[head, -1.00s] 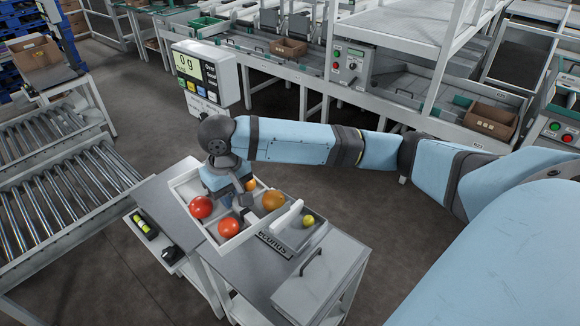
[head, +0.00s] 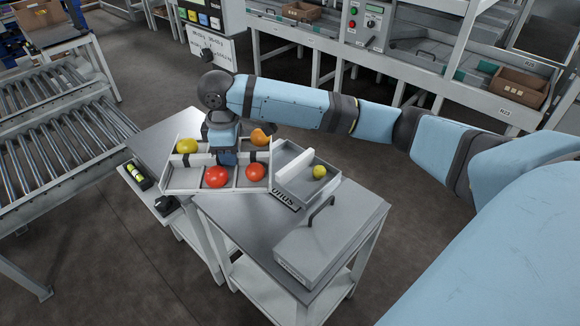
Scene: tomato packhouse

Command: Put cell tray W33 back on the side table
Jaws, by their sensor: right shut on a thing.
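A pale cell tray (head: 200,187) with dividers holds several tomatoes: a yellow one (head: 186,146), an orange one (head: 260,137) and two red ones (head: 216,176). No W33 mark is readable on it. My right gripper (head: 226,158) reaches down from above and is shut on the tray near its middle; the fingertips are mostly hidden. The tray is over the grey table (head: 235,212), its left end near the table's left edge. I cannot tell whether it touches the top. My left gripper is out of view.
A grey open bin (head: 328,188) with a white divider and a small yellow tomato (head: 319,172) stands right of the tray. A grey lidded box with a handle (head: 325,245) fills the table's near right. Roller conveyors (head: 70,145) run at left.

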